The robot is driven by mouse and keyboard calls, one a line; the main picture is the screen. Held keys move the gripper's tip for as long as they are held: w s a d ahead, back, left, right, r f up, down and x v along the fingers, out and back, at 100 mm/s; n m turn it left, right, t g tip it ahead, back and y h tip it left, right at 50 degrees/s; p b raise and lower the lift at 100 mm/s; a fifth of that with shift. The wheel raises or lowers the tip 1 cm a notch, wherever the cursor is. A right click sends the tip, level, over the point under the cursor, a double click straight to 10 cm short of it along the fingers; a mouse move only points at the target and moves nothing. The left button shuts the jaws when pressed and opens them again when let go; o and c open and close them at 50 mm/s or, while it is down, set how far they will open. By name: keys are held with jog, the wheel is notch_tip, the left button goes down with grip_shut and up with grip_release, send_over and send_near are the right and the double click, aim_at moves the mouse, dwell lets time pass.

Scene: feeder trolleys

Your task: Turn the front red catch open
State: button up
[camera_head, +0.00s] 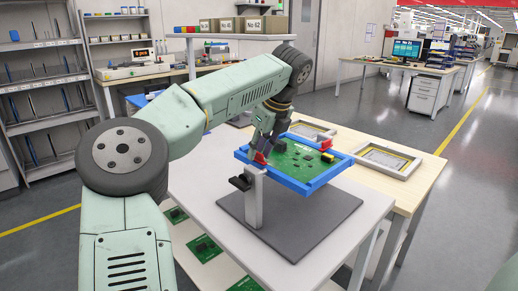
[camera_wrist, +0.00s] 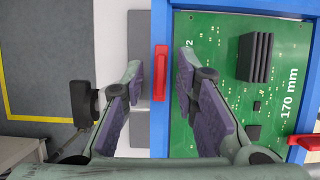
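A green circuit board (camera_head: 305,160) lies in a blue frame (camera_head: 320,183) on a stand; board (camera_wrist: 215,75) and frame (camera_wrist: 159,135) also show in the wrist view. One red catch (camera_head: 260,158) sits on the frame's near left edge, close to my gripper (camera_head: 264,148). In the wrist view this catch (camera_wrist: 160,72) lies lengthwise along the blue edge. My gripper (camera_wrist: 161,68) is open, with one finger on each side of that catch and a visible gap to both. Finger height above it is unclear. A second red catch (camera_head: 326,145) is on the far right side of the frame.
A black handle (camera_head: 240,183) sticks out from the stand's pale post (camera_head: 254,205), left of my gripper. A grey base plate (camera_head: 330,220) lies below on the white table. Framed panels (camera_head: 388,161) lie on the wooden table behind. A tall black component (camera_wrist: 255,57) stands on the board.

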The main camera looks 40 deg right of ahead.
jog(key=shift+s+r, duration=0.1)
jog(key=v, duration=1.1)
jog(key=shift+r, duration=0.4)
